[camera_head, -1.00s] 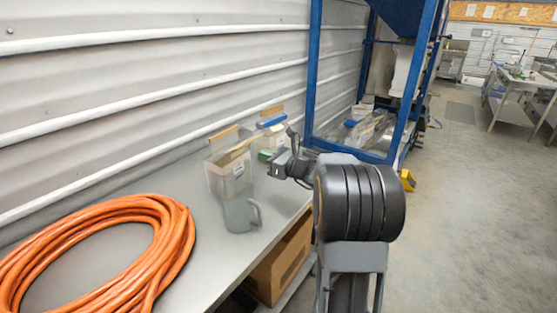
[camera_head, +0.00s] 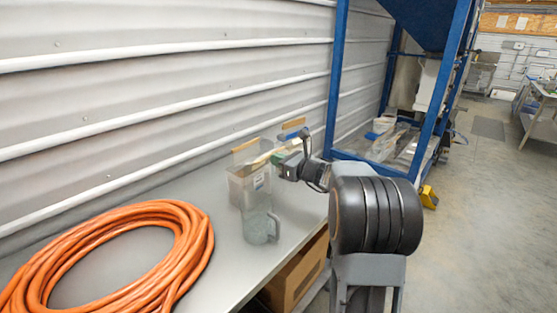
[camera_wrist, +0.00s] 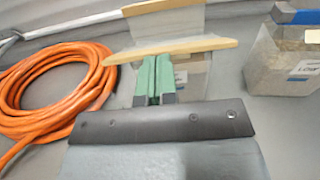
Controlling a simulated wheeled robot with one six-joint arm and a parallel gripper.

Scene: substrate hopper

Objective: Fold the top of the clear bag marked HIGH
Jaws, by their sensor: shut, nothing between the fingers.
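A clear bag (camera_head: 250,188) with tan strips along its open top stands upright on the grey bench. Its small label is too blurred to read in the head view. In the wrist view one tan strip (camera_wrist: 172,50) crosses just beyond my fingertips, and the bag's body (camera_wrist: 197,70) is partly hidden behind them. My gripper (camera_head: 278,158) is at the bag's upper right side. Its green fingers (camera_wrist: 153,82) are together with nothing between them. I cannot tell whether they touch the bag. A second bag (camera_wrist: 278,68) with a blue clip (camera_wrist: 297,16) stands to the right; its label is not clearly legible.
A grey translucent jug (camera_head: 258,229) stands just in front of the bag. A coiled orange hose (camera_head: 190,240) lies on the bench at left. The ribbed wall (camera_head: 150,110) rises behind. A blue frame (camera_head: 338,70) stands beyond, and a cardboard box (camera_head: 298,275) sits below the bench.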

